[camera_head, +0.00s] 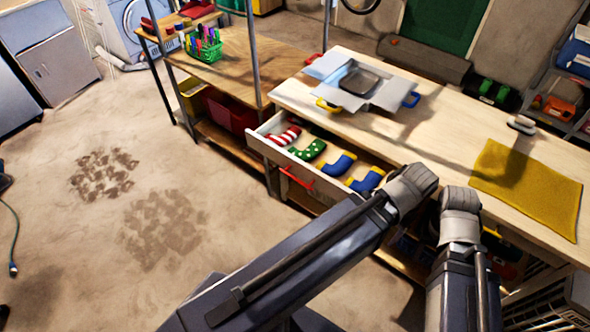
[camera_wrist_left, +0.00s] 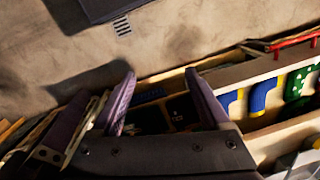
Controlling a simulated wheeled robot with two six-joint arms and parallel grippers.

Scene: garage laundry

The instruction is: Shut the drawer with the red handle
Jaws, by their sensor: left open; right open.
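A pale drawer (camera_head: 262,141) stands pulled out from under the wooden worktop, with a red handle (camera_head: 297,181) on its front. Patterned socks lie inside: red-striped (camera_head: 283,136), green dotted (camera_head: 308,150) and blue-yellow (camera_head: 338,165). In the left wrist view the red handle (camera_wrist_left: 296,40) and the drawer's socks show at the right. My left gripper (camera_wrist_left: 162,85) is open and empty, beside the drawer's end. In the head view my left wrist covers that end. My right gripper (camera_head: 460,205) is right of the drawer, by the worktop's front edge; its fingertips are hard to make out.
The worktop (camera_head: 430,130) carries an open box (camera_head: 362,80) with flaps and a yellow cloth (camera_head: 527,188). A wooden shelf unit with a green basket (camera_head: 205,47) stands left of the drawer. Items fill the shelf below the worktop.

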